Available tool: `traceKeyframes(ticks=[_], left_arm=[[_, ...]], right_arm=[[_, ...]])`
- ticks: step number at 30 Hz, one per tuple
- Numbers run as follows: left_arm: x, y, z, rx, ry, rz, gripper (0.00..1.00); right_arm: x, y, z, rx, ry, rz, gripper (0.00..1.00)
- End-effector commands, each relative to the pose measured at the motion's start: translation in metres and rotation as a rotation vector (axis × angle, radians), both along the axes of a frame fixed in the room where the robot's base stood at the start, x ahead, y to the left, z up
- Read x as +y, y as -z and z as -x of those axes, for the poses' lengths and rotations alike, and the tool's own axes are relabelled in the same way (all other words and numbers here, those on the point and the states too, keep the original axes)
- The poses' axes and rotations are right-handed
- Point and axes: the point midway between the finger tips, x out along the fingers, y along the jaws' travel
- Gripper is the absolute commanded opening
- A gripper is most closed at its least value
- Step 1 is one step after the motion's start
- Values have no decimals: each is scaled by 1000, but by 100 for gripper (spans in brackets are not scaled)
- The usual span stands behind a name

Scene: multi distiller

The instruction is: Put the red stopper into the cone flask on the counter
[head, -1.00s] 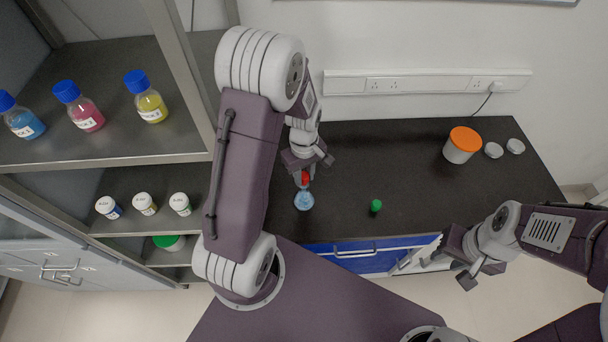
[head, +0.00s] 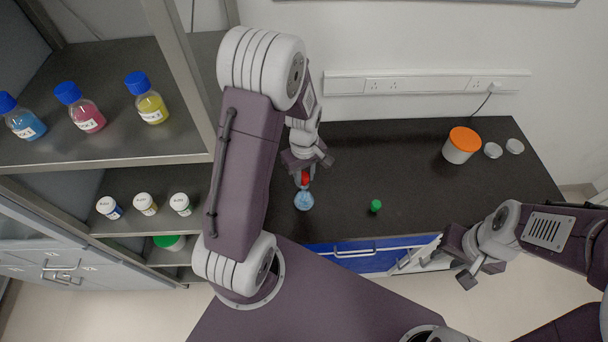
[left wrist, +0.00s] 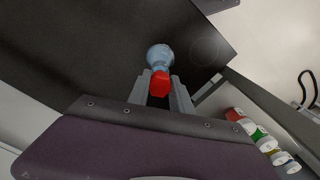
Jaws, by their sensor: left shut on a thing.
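The red stopper (head: 305,178) is between the fingers of my left gripper (head: 304,172), which is shut on it. The stopper also shows in the left wrist view (left wrist: 160,84). I cannot tell whether the stopper is seated in the neck. My right gripper (head: 472,272) is empty and open, off the counter's front edge.
A green stopper (head: 375,206) stands on the counter to the right of the flask. A white tub with an orange lid (head: 462,145) and two small white dishes (head: 504,148) are at the back right. A shelf (head: 130,150) with several bottles stands at the left.

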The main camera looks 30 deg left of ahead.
Motion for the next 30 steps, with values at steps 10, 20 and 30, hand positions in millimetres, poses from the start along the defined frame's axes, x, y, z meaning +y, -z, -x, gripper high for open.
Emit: traceKeyframes(ticks=[10, 20, 30], left_arm=[[0, 1, 0, 0, 0, 0, 0], [0, 7, 0, 0, 0, 0, 0], [0, 14, 0, 0, 0, 0, 0]], right_arm=[[0, 1, 0, 0, 0, 0, 32], [0, 6, 0, 0, 0, 0, 32], [0, 11, 0, 0, 0, 0, 32]])
